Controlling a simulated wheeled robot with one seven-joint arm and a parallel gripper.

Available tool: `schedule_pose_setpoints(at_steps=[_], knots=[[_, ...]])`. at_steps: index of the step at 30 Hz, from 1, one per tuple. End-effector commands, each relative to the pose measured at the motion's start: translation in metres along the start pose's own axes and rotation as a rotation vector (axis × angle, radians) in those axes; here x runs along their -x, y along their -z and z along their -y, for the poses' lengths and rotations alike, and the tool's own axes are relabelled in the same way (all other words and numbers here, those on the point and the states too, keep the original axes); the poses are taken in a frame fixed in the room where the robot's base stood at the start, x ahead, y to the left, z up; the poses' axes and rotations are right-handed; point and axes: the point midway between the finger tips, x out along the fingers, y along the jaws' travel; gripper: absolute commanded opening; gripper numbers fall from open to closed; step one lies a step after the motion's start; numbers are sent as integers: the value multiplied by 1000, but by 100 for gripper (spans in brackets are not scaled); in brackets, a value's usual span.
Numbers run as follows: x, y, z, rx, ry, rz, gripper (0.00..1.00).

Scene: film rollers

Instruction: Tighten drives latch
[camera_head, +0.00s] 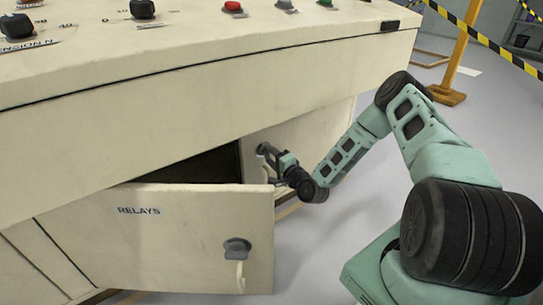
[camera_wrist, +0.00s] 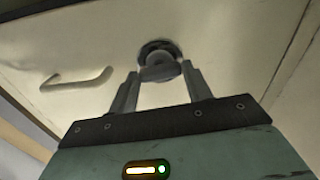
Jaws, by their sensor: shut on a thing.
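The latch of the further cabinet door, which I take for the drives latch, is a dark round knob (camera_wrist: 160,48) on a cream panel in the wrist view. My gripper (camera_wrist: 158,73) is shut on the latch's grip, one finger on each side. In the head view my gripper (camera_head: 272,160) reaches the door (camera_head: 307,135) behind the open relays door. That door's lettering is not visible. A pale bar handle (camera_wrist: 78,78) is left of the latch in the wrist view.
The relays door (camera_head: 165,228) stands open in front, close to my gripper, with its own latch (camera_head: 237,247) and handle. The console top (camera_head: 200,60) overhangs the doors. Grey floor is clear between the cabinet and my arm. A yellow post (camera_head: 458,55) with striped tape stands behind.

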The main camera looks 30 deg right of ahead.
Motion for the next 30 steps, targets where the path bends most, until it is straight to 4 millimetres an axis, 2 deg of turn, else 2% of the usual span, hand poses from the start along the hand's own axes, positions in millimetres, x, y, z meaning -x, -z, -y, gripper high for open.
schedule_pose_setpoints(at_steps=[19, 20, 22, 30], knots=[[0, 0, -1, -54, -1, 1, 26], [0, 0, -1, -54, -1, 1, 52], [0, 0, -1, -54, -1, 1, 71], [0, 0, 0, -53, -1, 0, 71]])
